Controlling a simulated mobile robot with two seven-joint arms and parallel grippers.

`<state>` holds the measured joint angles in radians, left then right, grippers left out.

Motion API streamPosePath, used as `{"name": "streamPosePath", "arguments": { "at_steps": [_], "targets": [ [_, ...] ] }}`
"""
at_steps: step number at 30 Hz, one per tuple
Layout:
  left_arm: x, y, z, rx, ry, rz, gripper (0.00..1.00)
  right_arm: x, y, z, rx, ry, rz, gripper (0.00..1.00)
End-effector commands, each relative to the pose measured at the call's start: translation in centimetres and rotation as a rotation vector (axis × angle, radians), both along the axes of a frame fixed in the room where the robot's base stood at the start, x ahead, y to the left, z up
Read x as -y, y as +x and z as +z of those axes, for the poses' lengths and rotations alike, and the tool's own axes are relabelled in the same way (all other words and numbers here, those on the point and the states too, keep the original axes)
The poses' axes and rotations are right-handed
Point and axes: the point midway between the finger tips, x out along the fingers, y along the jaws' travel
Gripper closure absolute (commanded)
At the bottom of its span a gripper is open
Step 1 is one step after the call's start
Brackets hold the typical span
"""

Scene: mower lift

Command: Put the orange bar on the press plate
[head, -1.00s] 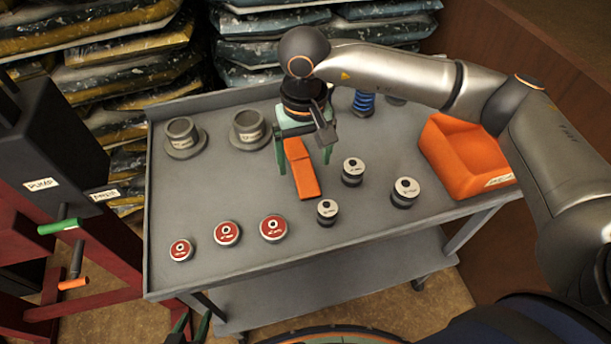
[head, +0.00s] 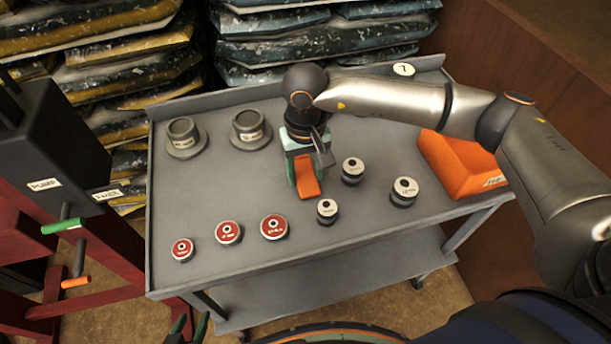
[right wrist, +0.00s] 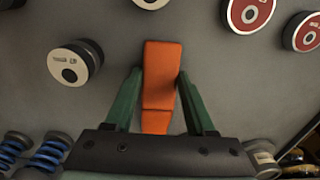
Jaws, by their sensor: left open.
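The orange bar (head: 306,177) lies on the grey cart top, partly hidden under my right gripper (head: 304,185). In the right wrist view the bar (right wrist: 162,80) lies lengthwise between the two green fingers. These fingers stand along its two sides, open, with a narrow gap showing on at least the left side. Only the fingertips of my left gripper (head: 190,327) show at the bottom edge of the head view; they are apart and empty. A dark red press frame with a black pump box (head: 55,150) stands at the left. I cannot make out the press plate.
Several red-topped (head: 229,232) and white-topped round pieces (head: 404,191) stand around the bar on the cart (head: 190,205). Two grey flanged cups (head: 184,137) stand at the back left. An orange bin (head: 455,165) sits at the right.

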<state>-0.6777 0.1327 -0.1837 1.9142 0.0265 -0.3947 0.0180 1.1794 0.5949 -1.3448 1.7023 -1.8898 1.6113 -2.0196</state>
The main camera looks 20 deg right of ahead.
Motion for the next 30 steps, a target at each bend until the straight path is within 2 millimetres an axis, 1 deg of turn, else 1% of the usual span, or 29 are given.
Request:
{"name": "streamPosePath", "arguments": {
  "at_steps": [1, 2, 14, 30],
  "targets": [
    [0.01, -0.04, -0.02, -0.001, 0.0, 0.0, 0.5, -0.02, 0.0, 0.02, 0.0, 0.0, 0.0, 0.52],
    [0.01, -0.04, -0.02, -0.001, 0.0, 0.0, 0.5, -0.02, 0.0, 0.02, 0.0, 0.0, 0.0, 0.55],
    [0.06, -0.08, -0.03, -0.002, 0.0, -0.001, 0.5, -0.02, 0.01, 0.04, 0.001, 0.0, 0.0, 1.0],
    [0.1, -0.08, 0.02, -0.002, -0.002, -0.001, 0.5, -0.04, 0.1, 0.2, 0.004, 0.002, 0.0, 1.0]
  ]
}}
